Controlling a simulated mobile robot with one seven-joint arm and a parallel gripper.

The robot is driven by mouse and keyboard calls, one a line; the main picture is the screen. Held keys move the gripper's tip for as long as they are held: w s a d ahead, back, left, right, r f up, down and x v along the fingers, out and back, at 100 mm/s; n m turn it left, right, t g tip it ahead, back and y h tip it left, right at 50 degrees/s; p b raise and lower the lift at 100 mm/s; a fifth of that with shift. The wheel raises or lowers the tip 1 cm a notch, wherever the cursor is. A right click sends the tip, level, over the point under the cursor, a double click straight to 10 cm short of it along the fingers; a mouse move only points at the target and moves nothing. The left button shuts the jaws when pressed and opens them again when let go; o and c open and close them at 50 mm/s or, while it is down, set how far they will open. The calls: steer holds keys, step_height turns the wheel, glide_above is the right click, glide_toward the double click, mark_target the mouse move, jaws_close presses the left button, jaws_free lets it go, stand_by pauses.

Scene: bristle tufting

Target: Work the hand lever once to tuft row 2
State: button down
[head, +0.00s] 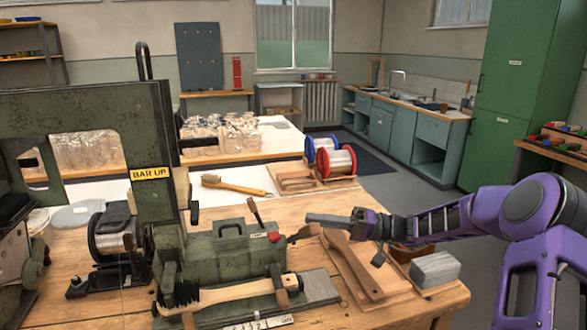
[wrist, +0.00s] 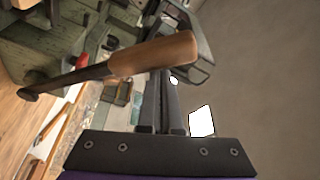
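The green tufting machine (head: 225,255) stands on the wooden bench at the left, with a BAR UP sign (head: 150,173) on its column. In the head view my gripper (head: 318,218) is just above the handle's end; touching or apart, I cannot tell.
A wooden-backed brush (head: 235,296) lies along the machine's front. Wooden boards (head: 365,270) and a grey stack (head: 435,269) lie under and right of my arm. Another brush (head: 235,186) and red and blue spools (head: 336,162) are farther back.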

steer(key=shift+s+d+f, duration=0.2)
steer(key=shift+s+f, duration=0.4)
steer(key=shift+f, duration=0.25)
steer(key=shift+s+d+f, duration=0.15)
steer(key=shift+s+f, duration=0.4)
steer(key=shift+f, duration=0.25)
steer(key=w+r+p, duration=0.2)
steer(key=w+r, duration=0.1)
steer(key=r, duration=0.1)
steer(key=d+f, duration=0.2)
steer(key=d, duration=0.6)
steer(key=shift+w+d, duration=0.35)
steer(key=shift+d, duration=0.05)
